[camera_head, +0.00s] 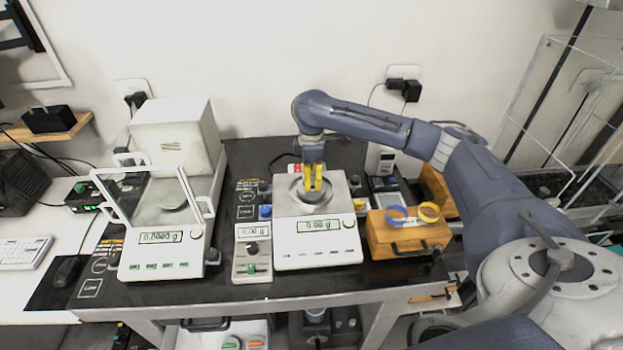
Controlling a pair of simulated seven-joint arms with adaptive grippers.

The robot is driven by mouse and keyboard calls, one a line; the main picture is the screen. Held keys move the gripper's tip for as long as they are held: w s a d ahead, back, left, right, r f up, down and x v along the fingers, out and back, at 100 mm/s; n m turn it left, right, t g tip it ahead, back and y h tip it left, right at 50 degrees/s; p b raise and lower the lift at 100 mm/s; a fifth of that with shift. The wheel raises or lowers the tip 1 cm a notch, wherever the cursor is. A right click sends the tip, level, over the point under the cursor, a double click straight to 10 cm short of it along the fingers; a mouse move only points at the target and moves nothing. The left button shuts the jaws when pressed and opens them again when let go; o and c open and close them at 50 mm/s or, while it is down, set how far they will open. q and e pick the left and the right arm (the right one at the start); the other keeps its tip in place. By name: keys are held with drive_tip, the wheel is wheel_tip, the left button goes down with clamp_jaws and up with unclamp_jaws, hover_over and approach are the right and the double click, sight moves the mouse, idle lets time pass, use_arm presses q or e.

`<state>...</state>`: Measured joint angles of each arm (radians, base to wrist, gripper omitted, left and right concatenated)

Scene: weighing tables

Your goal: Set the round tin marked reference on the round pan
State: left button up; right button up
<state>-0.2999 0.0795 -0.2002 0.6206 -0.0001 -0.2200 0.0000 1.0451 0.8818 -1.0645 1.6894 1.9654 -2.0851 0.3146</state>
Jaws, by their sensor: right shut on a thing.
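My right gripper (312,185) reaches down from above over the round pan (327,200) of the middle balance (318,249). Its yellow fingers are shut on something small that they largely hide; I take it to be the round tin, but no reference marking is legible. The fingertips are low over the pan's middle. I cannot tell whether the held thing touches the pan. My left gripper is not in view.
An analytical balance with a glass draft shield (160,249) stands to the left. A small control box (252,262) sits between the balances. A wooden box (400,238) with blue and yellow rings is close to the right. The dark table's front strip is clear.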

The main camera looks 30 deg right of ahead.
sight(312, 176)
drive_tip(key=shift+f, duration=0.1)
drive_tip(key=o, duration=1.2)
drive_tip(key=shift+c, duration=0.2)
wheel_tip(312, 176, up, 12)
idle(0.5)
